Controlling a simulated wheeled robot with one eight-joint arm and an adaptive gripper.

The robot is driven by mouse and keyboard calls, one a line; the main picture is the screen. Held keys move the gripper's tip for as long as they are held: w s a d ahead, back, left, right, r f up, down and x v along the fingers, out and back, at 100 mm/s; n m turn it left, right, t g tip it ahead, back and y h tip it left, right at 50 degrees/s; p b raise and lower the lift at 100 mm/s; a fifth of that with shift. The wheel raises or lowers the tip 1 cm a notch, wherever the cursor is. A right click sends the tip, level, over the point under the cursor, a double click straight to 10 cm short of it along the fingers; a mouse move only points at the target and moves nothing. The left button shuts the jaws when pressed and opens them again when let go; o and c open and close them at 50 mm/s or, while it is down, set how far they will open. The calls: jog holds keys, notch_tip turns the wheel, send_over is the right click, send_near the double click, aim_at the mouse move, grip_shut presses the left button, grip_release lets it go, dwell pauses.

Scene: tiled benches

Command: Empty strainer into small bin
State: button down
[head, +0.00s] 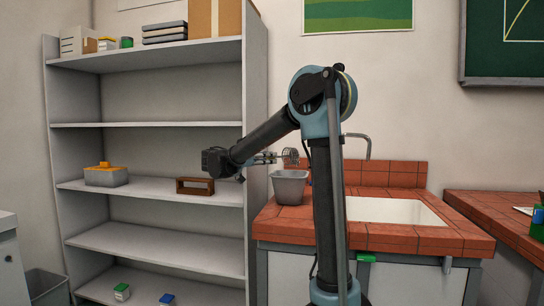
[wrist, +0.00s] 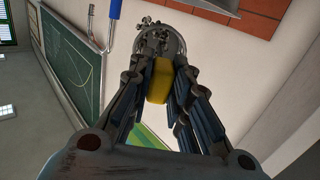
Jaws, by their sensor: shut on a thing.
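A strainer (head: 290,156) with a round metal bowl is at the end of my gripper (head: 268,158). It is held above the small grey bin (head: 289,190), which stands on the left end of the red-tiled bench. In the wrist view, my gripper (wrist: 160,72) is shut on a yellow part that looks like the strainer's handle (wrist: 159,82). The strainer's bowl (wrist: 158,38) shows just beyond the fingertips, with small dark bits at it. I cannot tell whether these bits lie inside. The inside of the bin is hidden from the head view.
A white sink (head: 395,211) with a tap (head: 361,138) is set in the tiled bench (head: 290,226) right of the bin. A grey shelf unit (head: 150,217) stands to the left, with a brown wooden frame (head: 195,186) and a grey tub (head: 106,178). A larger bin (head: 45,287) is on the floor.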

jog(key=shift+a+f+t+h, duration=0.1)
jog(key=shift+f+t+h, duration=0.2)
jog(key=shift+f+h, duration=0.4)
jog(key=shift+w+d+f+t+h, duration=0.15)
jog(key=shift+f+t+h, duration=0.15)
jog(key=shift+f+h, duration=0.3)
jog(key=shift+s+d+f+t+h, duration=0.15)
jog(key=shift+f+t+h, duration=0.15)
jog(key=shift+f+h, duration=0.35)
jog(key=shift+w+d+f+t+h, duration=0.15)
jog(key=shift+f+t+h, duration=0.25)
jog(key=shift+f, duration=0.3)
jog(key=shift+w+r, duration=0.1)
